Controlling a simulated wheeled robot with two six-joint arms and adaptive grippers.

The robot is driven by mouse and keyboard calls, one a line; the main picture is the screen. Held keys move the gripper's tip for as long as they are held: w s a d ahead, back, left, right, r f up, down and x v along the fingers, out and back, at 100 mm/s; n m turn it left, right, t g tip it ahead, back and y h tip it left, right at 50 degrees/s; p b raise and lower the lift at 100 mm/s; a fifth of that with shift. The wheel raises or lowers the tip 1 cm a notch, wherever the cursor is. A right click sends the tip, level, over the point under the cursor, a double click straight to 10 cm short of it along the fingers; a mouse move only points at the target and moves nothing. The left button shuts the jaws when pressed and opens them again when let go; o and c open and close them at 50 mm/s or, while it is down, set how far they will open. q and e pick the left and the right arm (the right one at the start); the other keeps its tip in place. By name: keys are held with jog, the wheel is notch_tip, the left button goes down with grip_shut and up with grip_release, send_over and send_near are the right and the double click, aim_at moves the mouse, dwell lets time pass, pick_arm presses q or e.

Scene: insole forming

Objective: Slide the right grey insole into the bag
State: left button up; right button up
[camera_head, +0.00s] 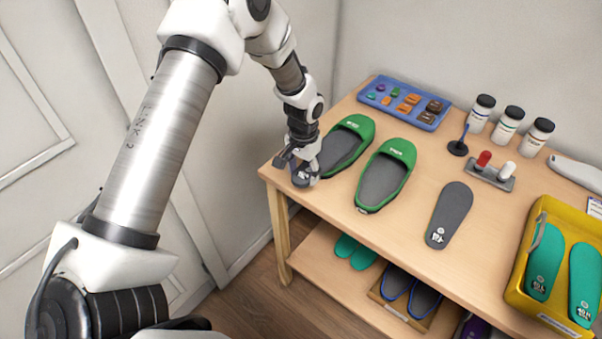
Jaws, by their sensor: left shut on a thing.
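A grey insole (450,212) lies flat on the table right of the green slippers, its white heel marking too small to read surely. My left gripper (303,172) is at the table's left corner, by the heel of the left green slipper (353,136). It is shut on a dark grey piece with a white mark, which looks like another grey insole's heel; the fingers hide much of it. The right green slipper (399,152) stands beside it, grey inside. I see no clear bag. My right gripper is not in view.
A yellow bin (541,318) with teal insoles stands at the right edge. A blue tray (373,94) of small pieces, several jars (509,124) and a stand with red and white knobs (491,176) are at the back. Other footwear lies on the lower shelf (319,262).

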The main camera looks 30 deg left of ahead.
pick_arm(q)
jog(key=shift+w+a+r+p, duration=0.15)
jog(key=shift+w+r+p, duration=0.25)
jog(key=shift+w+r, duration=0.15)
jog(key=s+r, duration=0.1)
jog(key=s+r+p, duration=0.1)
jog(key=r, duration=0.1)
jog(key=shift+r, duration=0.15)
jog(key=shift+w+r, duration=0.2)
jog(key=shift+w+p, duration=0.35)
jog(key=shift+w, duration=0.05)
jog(key=shift+s+r, duration=0.3)
jog(key=shift+s, duration=0.05)
jog(key=shift+w, duration=0.1)
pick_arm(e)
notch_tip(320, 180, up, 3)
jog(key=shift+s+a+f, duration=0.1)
